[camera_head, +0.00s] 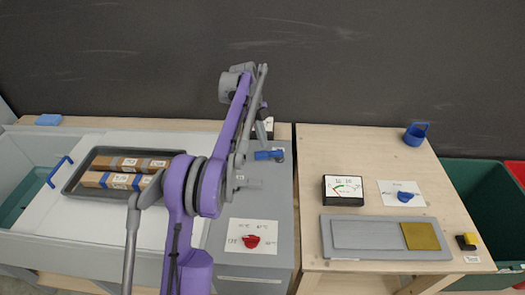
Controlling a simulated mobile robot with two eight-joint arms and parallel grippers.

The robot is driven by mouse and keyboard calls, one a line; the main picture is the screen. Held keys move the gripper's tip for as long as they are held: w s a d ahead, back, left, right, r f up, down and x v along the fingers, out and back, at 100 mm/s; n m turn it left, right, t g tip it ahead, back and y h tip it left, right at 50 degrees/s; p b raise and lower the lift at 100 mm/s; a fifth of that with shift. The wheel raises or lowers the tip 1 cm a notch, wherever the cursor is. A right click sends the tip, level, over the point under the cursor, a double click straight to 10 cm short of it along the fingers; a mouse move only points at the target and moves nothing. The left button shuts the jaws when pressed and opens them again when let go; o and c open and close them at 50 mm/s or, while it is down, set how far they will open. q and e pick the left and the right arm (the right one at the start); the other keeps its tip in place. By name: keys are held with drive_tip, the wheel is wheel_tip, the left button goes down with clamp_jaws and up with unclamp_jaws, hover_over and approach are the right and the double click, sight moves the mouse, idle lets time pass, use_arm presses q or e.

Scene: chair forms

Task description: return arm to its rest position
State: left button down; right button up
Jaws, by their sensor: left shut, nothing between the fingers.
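My left arm, purple and grey, rises from the bottom of the head view and reaches up to a bend in front of the dark wall. My left gripper (262,112) is at the far end of this arm, partly hidden by the grey links. It is shut and empty, above the back of the grey panel (263,204). My right gripper is not in view.
A grey tray (69,181) with labelled blocks stands left of the arm. A blue handle (268,155) and red knob (251,242) are on the panel.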

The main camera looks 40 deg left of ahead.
use_arm(q)
drive_tip(key=s+d+r+n+t+y, duration=0.25)
drive_tip(key=s+d+n, duration=0.75)
drive_tip(key=d, duration=0.5)
drive_tip(key=s+d+f+n+t, duration=0.1)
drive_tip(key=s+d+f+n, duration=0.1)
drive_tip(key=s, duration=0.4)
drive_tip(key=s+d+f+n+t+y, duration=0.1)
drive_tip(key=s+d+f+n, duration=0.1)
drive_tip(key=s, duration=0.4)
drive_tip(key=s+d+f+n+t, duration=0.1)
drive_tip(key=s+d+f+n, duration=0.2)
drive_tip(key=s, duration=0.3)
drive_tip(key=shift+f+n, duration=0.6)
drive_tip(key=shift+n, duration=0.2)
drive_tip(key=shift+s+d+f+n+t, duration=0.15)
drive_tip(key=shift+s+f+n+t, duration=0.1)
drive_tip(key=shift+s+f+n, duration=0.1)
drive_tip(key=shift+w, duration=0.1)
